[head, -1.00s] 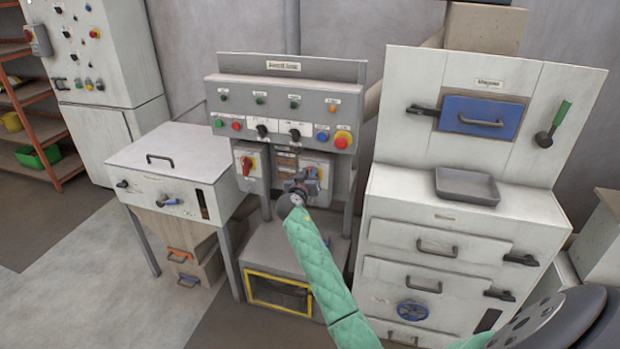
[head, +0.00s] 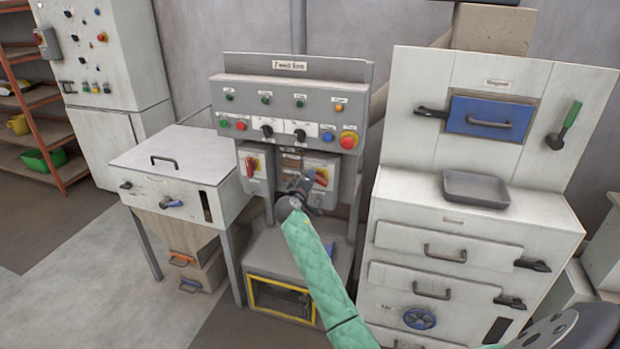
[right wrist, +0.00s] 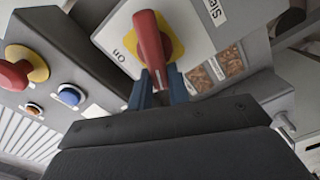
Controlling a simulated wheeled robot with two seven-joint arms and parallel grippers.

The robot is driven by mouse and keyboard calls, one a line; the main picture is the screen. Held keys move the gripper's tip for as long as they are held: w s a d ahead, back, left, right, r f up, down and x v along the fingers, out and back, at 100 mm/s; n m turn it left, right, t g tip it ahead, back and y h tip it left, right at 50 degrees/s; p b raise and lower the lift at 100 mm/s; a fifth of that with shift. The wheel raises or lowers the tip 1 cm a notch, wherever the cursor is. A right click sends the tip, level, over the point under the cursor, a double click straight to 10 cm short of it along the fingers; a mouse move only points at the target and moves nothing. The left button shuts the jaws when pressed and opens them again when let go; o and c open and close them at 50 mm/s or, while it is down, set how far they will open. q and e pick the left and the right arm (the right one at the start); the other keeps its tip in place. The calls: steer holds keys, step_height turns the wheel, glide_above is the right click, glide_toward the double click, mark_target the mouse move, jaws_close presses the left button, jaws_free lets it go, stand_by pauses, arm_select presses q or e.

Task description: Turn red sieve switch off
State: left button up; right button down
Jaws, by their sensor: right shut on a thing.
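The red sieve switch (right wrist: 150,38) is a red rotary handle on a yellow plate, on a light box with a partly visible "Siev" label and an "on" mark. In the head view the switch (head: 321,177) is on the right-hand box below the control panel, partly covered by my gripper. My right gripper (right wrist: 160,88) has its blue fingers shut on the lower end of the red handle. In the head view my right gripper (head: 303,185) is in front of that box. My left gripper is not in view.
A second red switch (head: 251,166) is on the box to the left. The control panel (head: 285,90) above carries several buttons, with a red emergency stop (head: 348,141) at its right end. A white cabinet (head: 470,225) stands to the right and a white table unit (head: 175,165) to the left.

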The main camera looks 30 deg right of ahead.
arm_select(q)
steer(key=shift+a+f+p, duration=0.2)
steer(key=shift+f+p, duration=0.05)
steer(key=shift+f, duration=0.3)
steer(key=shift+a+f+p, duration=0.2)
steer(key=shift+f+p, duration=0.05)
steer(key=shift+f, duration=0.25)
arm_select(e)
steer(key=shift+a+f+n, duration=0.1)
steer(key=shift+f+n, duration=0.15)
steer(key=shift+n, duration=0.6)
steer(key=shift+d+f+n, duration=0.1)
steer(key=shift+f+n, duration=0.1)
steer(key=shift+n, duration=0.7)
steer(key=shift+a+f+n, duration=0.1)
steer(key=shift+f+n, duration=0.15)
steer(key=shift+n, duration=0.6)
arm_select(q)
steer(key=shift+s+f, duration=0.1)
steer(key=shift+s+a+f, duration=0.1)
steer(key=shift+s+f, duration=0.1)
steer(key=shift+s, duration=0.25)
